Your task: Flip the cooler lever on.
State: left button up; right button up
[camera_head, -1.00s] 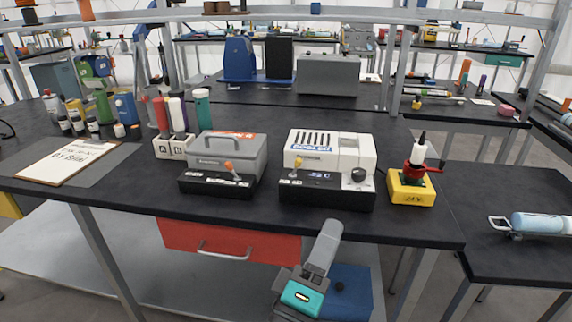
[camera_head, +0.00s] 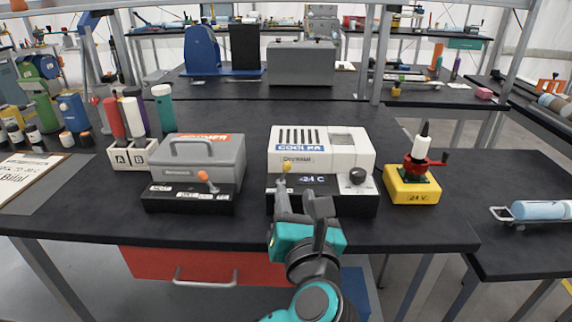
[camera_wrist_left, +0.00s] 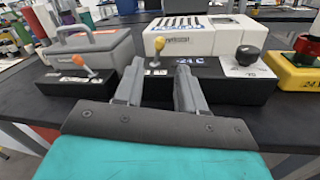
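The cooler (camera_head: 312,150) is a white box with dark vent slots and a blue-lettered label, on the black bench. Its black front panel (camera_head: 350,204) reads "-24 C" and carries a black knob (camera_head: 357,176) at the right. The cooler lever (camera_head: 285,169) has a yellow ball tip and stands at the panel's left; it also shows in the left wrist view (camera_wrist_left: 159,46). My left gripper (camera_head: 302,200) is in front of the panel. In the left wrist view its fingers (camera_wrist_left: 160,82) are apart and empty, with the lever beyond them. My right gripper is out of view.
A grey heater case (camera_head: 199,160) with an orange-tipped lever (camera_head: 206,180) stands left of the cooler. A yellow 24 V box (camera_head: 411,186) with a red crank stands to the right. The bench's front edge runs below my gripper.

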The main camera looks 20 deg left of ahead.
aim_at(287, 170)
pick_arm(q)
jog(key=x, duration=1)
jog(key=shift+a, duration=0.2)
jog(key=shift+f, duration=0.1)
grip_shut()
